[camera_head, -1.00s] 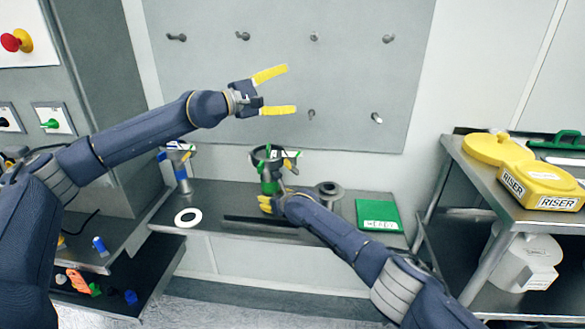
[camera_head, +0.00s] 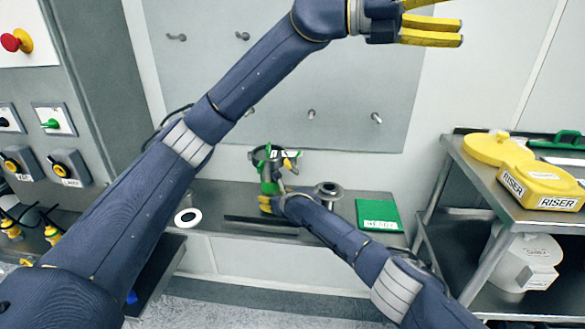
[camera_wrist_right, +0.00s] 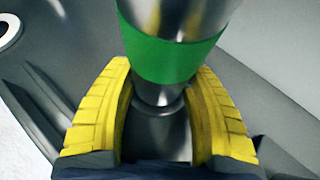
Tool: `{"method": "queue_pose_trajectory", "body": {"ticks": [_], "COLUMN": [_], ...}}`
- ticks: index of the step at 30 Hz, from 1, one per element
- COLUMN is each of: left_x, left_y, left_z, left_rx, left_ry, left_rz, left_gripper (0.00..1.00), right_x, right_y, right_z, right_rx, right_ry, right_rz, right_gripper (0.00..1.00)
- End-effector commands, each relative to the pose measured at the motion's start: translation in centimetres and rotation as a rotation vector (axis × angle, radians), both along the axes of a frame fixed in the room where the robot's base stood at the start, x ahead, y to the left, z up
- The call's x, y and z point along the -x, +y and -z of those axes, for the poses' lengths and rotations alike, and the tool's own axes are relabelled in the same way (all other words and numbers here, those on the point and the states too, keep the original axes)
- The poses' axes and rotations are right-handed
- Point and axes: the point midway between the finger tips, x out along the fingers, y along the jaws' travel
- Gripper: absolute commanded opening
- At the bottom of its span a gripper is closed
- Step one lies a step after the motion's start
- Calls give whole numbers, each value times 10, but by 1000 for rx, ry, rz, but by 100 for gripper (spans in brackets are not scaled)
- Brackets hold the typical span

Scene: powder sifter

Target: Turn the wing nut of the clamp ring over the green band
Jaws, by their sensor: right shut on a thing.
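A sifter part with a green band (camera_head: 269,186) stands upright on the back bench. In the right wrist view the green band (camera_wrist_right: 165,58) wraps a silver tube above a narrower grey neck (camera_wrist_right: 160,128). My right gripper (camera_head: 267,203) is shut on that neck, with a yellow finger on each side, below the band. A dark ring with green, white and orange-yellow parts (camera_head: 289,160) is at the top in the head view; the wing nut is too small to make out. My left gripper (camera_head: 430,22) is open, empty and raised at the top, partly cut off.
A white ring (camera_head: 187,217), a grey flanged part (camera_head: 328,190) and a green labelled pad (camera_head: 378,214) lie on the bench (camera_head: 230,192). A metal rack with yellow riser parts (camera_head: 540,185) stands at the right. My left arm crosses the view and covers the bench's left end.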

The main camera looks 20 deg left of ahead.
Motion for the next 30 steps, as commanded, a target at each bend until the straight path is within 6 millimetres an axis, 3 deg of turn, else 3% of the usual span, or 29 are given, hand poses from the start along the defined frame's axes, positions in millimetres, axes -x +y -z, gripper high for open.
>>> {"method": "queue_pose_trajectory", "body": {"ticks": [4,7,12,15,19,23,27,30], "left_x": [37,51,45,31,9,-17,-45,-65], "left_y": [-43,-72,-103,-106,-92,-61,-13,29], "left_z": [3,32,115,171,242,301,349,371], "left_rx": [-86,-222,-515,-697,-943,-1181,-1426,-1588], "left_ry": [206,305,353,348,337,331,326,326], "left_rz": [141,178,119,50,-59,-188,-348,-481], "left_gripper": [76,76,76,76,76,76,76,76], "right_x": [0,0,0,0,0,0,0,0], "right_y": [-1,-1,-1,-1,-1,-1,-1,-1], "right_z": [2,2,2,2,2,2,2,2], "right_rx": [3,3,3,3,3,3,3,3], "right_ry": [2,2,2,2,2,2,2,2], "right_rz": [1,1,1,1,1,1,1,1], "right_gripper": [38,38,38,38,38,38,38,38]}}
